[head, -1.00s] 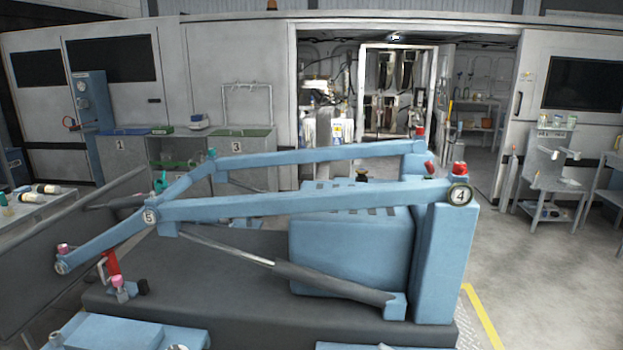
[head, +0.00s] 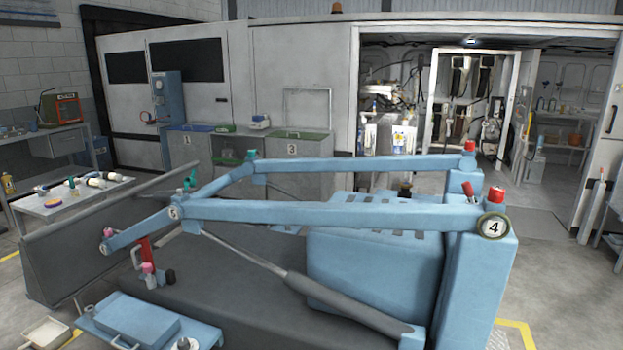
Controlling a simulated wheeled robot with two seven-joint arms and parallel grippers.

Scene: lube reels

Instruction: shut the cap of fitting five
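The round plate marked 5 (head: 173,212) sits at the elbow of the near blue loader arm (head: 330,213). A teal-green fitting (head: 190,181) shows just above and behind that plate; whether it belongs to fitting five, and whether its cap is open, is too small to tell. Another teal-green fitting (head: 251,155) stands on the far blue arm. A pink cap (head: 108,233) is at the near arm's lower left end, and another pink cap (head: 147,268) is below it beside a red bracket (head: 144,252). Neither of my grippers is in view.
The blue machine fills the middle, with plate 4 (head: 493,228) and a red cap (head: 496,193) at its right post. A dark bucket wall (head: 60,262) is at left. A trolley (head: 70,200) with bottles stands behind it. Open floor (head: 575,300) lies at right.

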